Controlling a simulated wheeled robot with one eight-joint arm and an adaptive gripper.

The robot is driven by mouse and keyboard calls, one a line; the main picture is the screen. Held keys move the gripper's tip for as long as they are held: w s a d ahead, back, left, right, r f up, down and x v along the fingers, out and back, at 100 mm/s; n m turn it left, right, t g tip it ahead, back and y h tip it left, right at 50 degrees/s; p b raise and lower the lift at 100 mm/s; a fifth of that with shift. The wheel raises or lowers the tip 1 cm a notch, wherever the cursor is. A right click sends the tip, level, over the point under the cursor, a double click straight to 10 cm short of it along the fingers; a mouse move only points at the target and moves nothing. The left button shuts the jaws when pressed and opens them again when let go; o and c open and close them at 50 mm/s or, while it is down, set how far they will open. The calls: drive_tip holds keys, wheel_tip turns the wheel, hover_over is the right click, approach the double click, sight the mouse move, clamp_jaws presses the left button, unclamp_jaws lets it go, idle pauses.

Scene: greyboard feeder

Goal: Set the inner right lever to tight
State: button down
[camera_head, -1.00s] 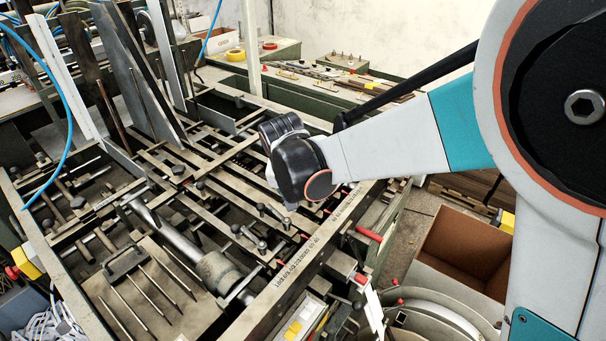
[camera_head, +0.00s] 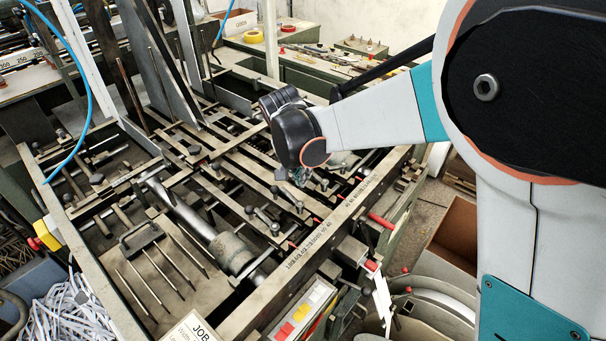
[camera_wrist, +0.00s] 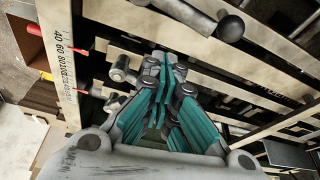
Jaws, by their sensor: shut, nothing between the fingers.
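My gripper (camera_wrist: 164,72) points down into the feeder frame in the wrist view, its teal fingers together with nothing between them. In the head view only a little of the gripper (camera_head: 300,176) shows below my wrist. A dark round-ended lever (camera_wrist: 120,72) stands just left of the fingertips in the wrist view, with another (camera_wrist: 112,104) below it. A ball-ended lever (camera_wrist: 230,26) lies above right. In the head view several ball-ended levers (camera_head: 275,228) sit on the crossbars. I cannot tell which is the inner right lever, nor whether the fingers touch one.
A rail with a printed scale (camera_head: 318,238) and red pins runs along the feeder's near side. Metal crossbars (camera_head: 222,190) surround the gripper closely. Upright plates (camera_head: 150,75) stand at the back left. An open cardboard box (camera_head: 455,235) is at the right.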

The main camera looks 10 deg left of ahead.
idle(0.4)
drive_tip(key=v, duration=1.2)
drive_tip(key=shift+s+a, duration=0.1)
